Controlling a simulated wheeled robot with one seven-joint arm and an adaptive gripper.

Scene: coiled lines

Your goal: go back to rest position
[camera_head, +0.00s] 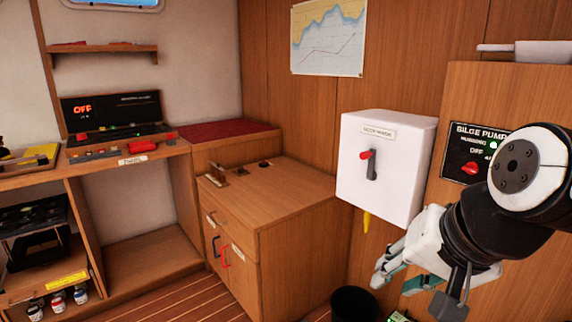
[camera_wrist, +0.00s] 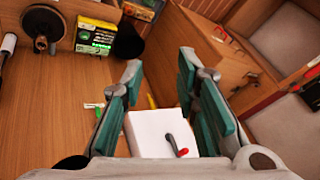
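My gripper (camera_head: 392,277) is at the lower right of the head view, just below and right of a white wall box with a red-tipped lever (camera_head: 386,165). The wrist view shows my gripper (camera_wrist: 159,72) with its two green-padded fingers spread apart and nothing held between them. The white box (camera_wrist: 148,135) shows low between the fingers in that view, with its dark lever and red tip. I cannot tell how far the fingers are from the box.
A bilge pump panel (camera_head: 476,150) with a red knob is on the wooden cabinet beside my arm. A wooden drawer cabinet (camera_head: 285,205) stands left of the white box. A black bin (camera_head: 354,303) is on the floor below. A desk console (camera_head: 112,118) reads OFF.

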